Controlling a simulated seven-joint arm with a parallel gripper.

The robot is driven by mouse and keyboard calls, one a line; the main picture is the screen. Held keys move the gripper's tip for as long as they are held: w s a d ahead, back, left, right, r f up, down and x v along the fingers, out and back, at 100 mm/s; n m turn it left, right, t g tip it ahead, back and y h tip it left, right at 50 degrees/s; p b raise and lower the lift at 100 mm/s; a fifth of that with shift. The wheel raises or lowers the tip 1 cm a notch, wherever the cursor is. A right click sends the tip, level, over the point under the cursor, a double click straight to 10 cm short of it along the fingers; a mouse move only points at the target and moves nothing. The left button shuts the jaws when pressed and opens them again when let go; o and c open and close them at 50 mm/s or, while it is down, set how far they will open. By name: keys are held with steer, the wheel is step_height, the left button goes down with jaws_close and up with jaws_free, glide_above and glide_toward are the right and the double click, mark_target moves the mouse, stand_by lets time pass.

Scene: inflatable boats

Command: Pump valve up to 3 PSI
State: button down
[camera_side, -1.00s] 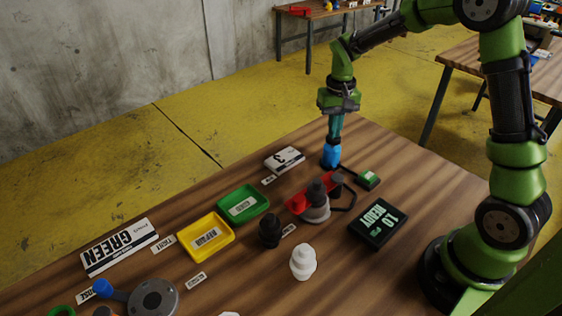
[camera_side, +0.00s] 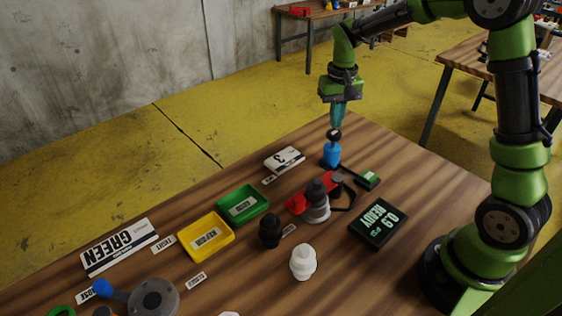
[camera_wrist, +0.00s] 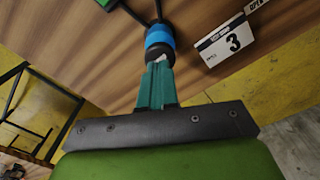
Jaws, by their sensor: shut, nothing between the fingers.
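A small blue pump (camera_side: 331,156) with a dark knob on top stands upright near the table's far edge; it also shows in the wrist view (camera_wrist: 159,38). My gripper (camera_side: 336,126) points down with shut teal fingers just above the knob; in the wrist view the fingertips (camera_wrist: 158,66) are at the knob. I cannot tell whether they touch. A red and grey valve piece (camera_side: 316,208) with a dark top sits near the pump. A black display (camera_side: 378,224) shows tilted green text and digits, hard to read exactly. A white card with a 3 (camera_side: 285,160) lies beside the pump.
A green tray (camera_side: 264,203) and a yellow tray (camera_side: 182,237) lie to the left. A black knob piece (camera_side: 270,231) and a white piece (camera_side: 303,262) stand in front. A small device with a green top (camera_side: 367,179) is right of the pump. The table's right front is clear.

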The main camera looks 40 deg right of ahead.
mark_target(334, 132)
steer(key=shift+f, duration=0.15)
stand_by(1.9)
stand_by(0.8)
stand_by(1.7)
stand_by(0.8)
steer(key=shift+f, duration=1.9)
steer(key=shift+r, duration=2.05)
